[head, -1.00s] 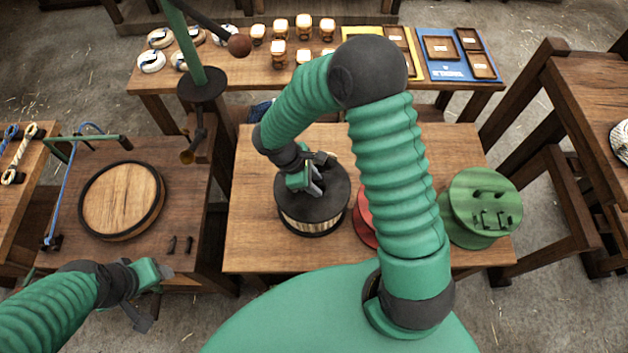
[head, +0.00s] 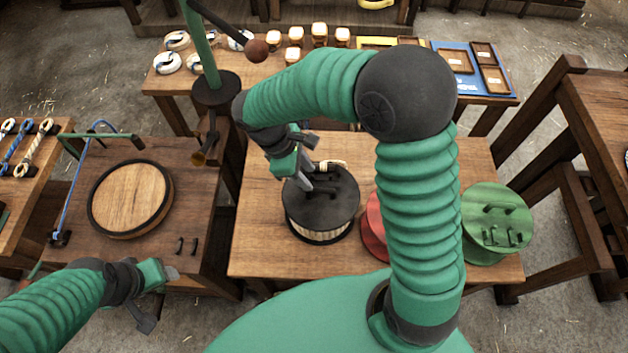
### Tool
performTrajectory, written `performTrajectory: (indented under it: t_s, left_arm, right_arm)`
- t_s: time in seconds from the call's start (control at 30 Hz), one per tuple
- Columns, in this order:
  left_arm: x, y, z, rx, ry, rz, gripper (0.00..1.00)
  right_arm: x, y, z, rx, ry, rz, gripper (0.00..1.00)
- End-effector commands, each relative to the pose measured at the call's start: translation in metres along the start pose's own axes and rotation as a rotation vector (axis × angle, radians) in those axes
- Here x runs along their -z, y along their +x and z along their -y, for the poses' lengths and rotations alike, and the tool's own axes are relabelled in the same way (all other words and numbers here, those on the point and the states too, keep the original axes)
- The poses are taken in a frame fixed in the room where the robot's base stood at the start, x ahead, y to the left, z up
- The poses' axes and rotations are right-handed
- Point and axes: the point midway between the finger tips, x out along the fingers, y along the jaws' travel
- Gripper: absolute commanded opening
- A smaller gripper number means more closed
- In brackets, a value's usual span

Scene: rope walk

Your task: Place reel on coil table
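A black-topped reel (head: 338,212) with pale rope around its drum stands upright on the middle wooden table (head: 262,240). It has a dark handle on top. My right gripper (head: 308,165) is over the reel's upper left part, with its fingers apart; one fingertip overlaps the reel's top, and I cannot tell if it touches. My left gripper (head: 162,298) is open and empty at the lower left, in front of the left table (head: 75,232). A round wooden disc (head: 130,198) with a dark rim lies on that table; I cannot tell if this is the coil table.
A red reel (head: 373,228), partly hidden by my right arm, and a green reel (head: 497,222) stand right of the black one. A green post (head: 203,45) with a dark arm rises behind. The back table (head: 170,84) holds rope coils, jars and trays. The disc is bare.

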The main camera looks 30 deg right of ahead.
Motion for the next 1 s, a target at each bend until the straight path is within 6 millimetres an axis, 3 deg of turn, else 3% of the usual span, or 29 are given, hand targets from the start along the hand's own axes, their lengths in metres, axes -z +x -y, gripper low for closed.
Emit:
performTrajectory:
  t_s: [0.07, 0.2, 0.3, 0.37, 1.0]
  left_arm:
    - [0.0, 0.0, 0.0, 0.0, 0.0, 0.0, 0.62]
    - [0.0, 0.0, 0.0, 0.0, 0.0, 0.0, 0.62]
    - [0.0, 0.0, 0.0, 0.0, 0.0, 0.0, 0.62]
    - [0.0, 0.0, 0.0, 0.0, 0.0, 0.0, 0.62]
    - [0.0, 0.0, 0.0, 0.0, 0.0, 0.0, 0.62]
  right_arm:
    - [-0.009, 0.006, 0.02, 0.017, 0.152, -0.082, 0.36]
    - [-0.024, 0.017, 0.052, 0.076, 0.614, -0.33, 0.36]
    - [-0.033, 0.019, 0.059, 0.109, 0.875, -0.463, 0.36]
    - [-0.035, 0.02, 0.06, 0.12, 0.956, -0.501, 0.36]
    - [-0.035, 0.021, 0.059, 0.123, 0.978, -0.51, 0.36]
